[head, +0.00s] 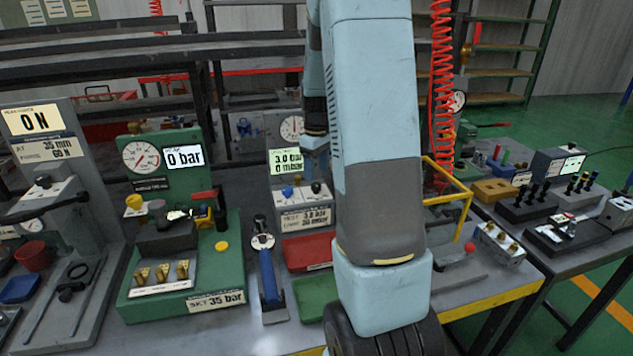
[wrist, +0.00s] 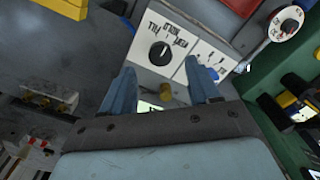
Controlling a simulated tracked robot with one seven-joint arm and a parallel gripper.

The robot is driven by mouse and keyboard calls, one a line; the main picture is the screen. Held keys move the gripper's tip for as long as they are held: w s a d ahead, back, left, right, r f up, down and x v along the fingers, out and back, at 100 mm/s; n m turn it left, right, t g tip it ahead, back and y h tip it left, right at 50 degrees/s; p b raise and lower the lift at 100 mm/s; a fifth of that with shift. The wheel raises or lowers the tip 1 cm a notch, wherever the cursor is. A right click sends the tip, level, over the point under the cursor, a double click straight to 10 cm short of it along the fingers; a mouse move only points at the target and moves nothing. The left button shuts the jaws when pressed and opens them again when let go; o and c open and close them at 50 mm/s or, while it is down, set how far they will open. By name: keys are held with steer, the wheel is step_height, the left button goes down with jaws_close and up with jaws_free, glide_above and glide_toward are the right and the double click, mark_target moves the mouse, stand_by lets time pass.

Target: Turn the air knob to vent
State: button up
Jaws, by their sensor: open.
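The air knob (wrist: 159,53) is a round black knob on a white plate, with words around it, two of which seem to be FILL and HOLD. Its exact pointer direction is too small to read. In the head view the likely same black knob (head: 316,187) sits on the grey test block, right of a blue knob (head: 287,191). My gripper (wrist: 163,86) is open, its two blue fingers spread on either side of the view below the knob, with nothing held. The knob appears beyond the fingertips, apart from them.
A second white plate (wrist: 205,62) lies close to the right finger. A green gauge block (head: 195,270) stands left. A red tray (head: 307,250) lies in front, and a yellow frame (head: 465,205) stands right of my arm.

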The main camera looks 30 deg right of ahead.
mark_target(316, 185)
steer(key=shift+f, duration=2.45)
steer(key=shift+c, duration=0.2)
steer(key=c, duration=1)
steer(key=shift+m, duration=0.4)
steer(key=m, duration=0.4)
steer(key=shift+m, duration=2.1)
steer(key=shift+a, duration=0.1)
